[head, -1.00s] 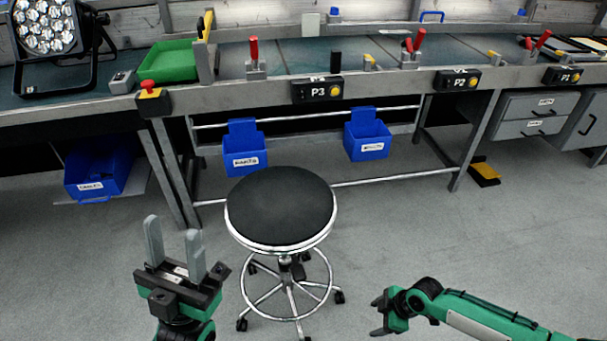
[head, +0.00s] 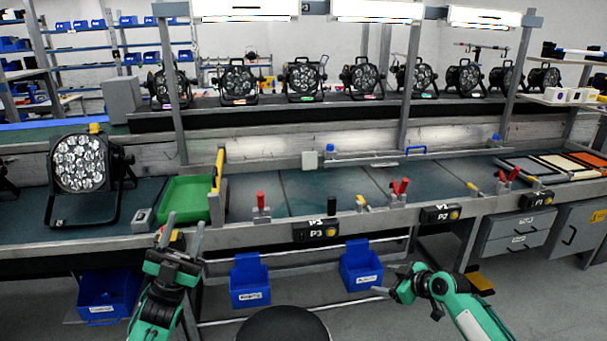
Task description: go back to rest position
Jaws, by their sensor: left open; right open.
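My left gripper (head: 183,238) is at the lower left of the head view. Its two grey fingers point up and stand apart, with nothing between them. It shows in front of the bench edge, below the green tray (head: 186,198). My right gripper (head: 392,292) is at the lower right, pointing left, in front of the bench's underside. It is open and holds nothing that I can see. A par can (head: 80,168) with several clear lenses stands on the bench at the left, apart from both grippers.
The bench front rail (head: 385,222) runs across, with red-handled clamps (head: 261,203) and P3 (head: 318,231), P2 and P1 boxes. Blue bins (head: 250,285) hang below. A round black stool (head: 283,325) stands at the bottom middle. Several par cans (head: 304,78) line the back shelf.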

